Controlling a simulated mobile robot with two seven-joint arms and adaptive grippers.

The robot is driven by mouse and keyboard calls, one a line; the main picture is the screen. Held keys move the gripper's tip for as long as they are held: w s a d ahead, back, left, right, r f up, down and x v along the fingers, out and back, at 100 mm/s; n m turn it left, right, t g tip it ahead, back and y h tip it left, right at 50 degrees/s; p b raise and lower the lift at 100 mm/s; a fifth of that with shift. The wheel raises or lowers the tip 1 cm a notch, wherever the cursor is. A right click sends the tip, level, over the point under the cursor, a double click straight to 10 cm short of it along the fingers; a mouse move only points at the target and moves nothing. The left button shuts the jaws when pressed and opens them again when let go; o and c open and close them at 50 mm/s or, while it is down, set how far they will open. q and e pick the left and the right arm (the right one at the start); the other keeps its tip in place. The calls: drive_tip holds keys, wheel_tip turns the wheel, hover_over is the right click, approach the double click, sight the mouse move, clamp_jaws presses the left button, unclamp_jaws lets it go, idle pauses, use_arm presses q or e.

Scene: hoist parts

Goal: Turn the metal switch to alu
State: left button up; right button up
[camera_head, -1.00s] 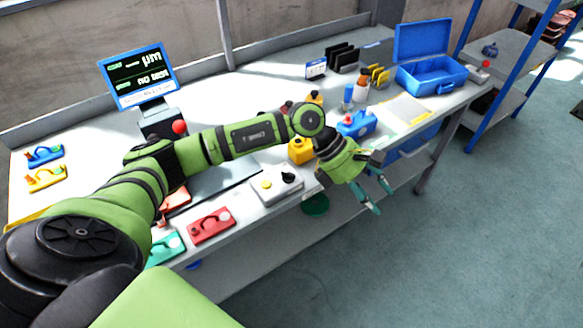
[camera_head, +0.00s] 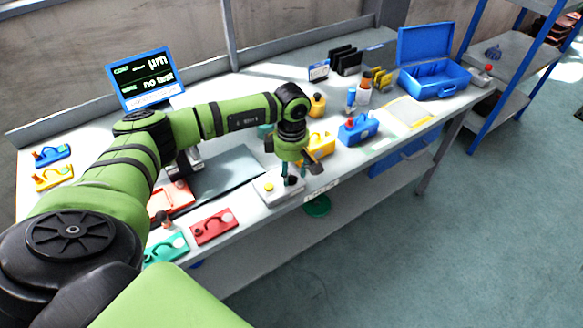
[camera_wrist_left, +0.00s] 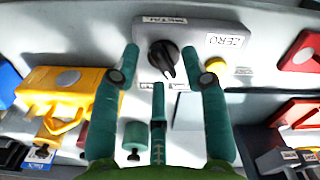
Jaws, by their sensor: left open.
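The metal switch is a black rotary knob (camera_wrist_left: 163,58) on a light grey box. In the left wrist view a label above it seems to read METAL, and small labels below it are partly hidden. The knob's white mark points down and slightly right. The grey box (camera_head: 264,190) stands at the table's front edge in the head view. My left gripper (camera_wrist_left: 160,50) is open, its two outer fingers on either side of the knob and a third finger below it. I cannot tell whether they touch it. In the head view the left gripper (camera_head: 293,180) points down over the box.
A yellow button and a ZERO label (camera_wrist_left: 225,41) are beside the knob. A yellow case (camera_head: 320,146) and a blue case (camera_head: 358,129) stand to the right. A red plate (camera_head: 214,227) and a green plate (camera_head: 166,250) lie to the left. A display (camera_head: 146,78) stands behind.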

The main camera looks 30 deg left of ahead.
use_arm(q)
drive_tip(key=shift+f, duration=0.15)
clamp_jaws()
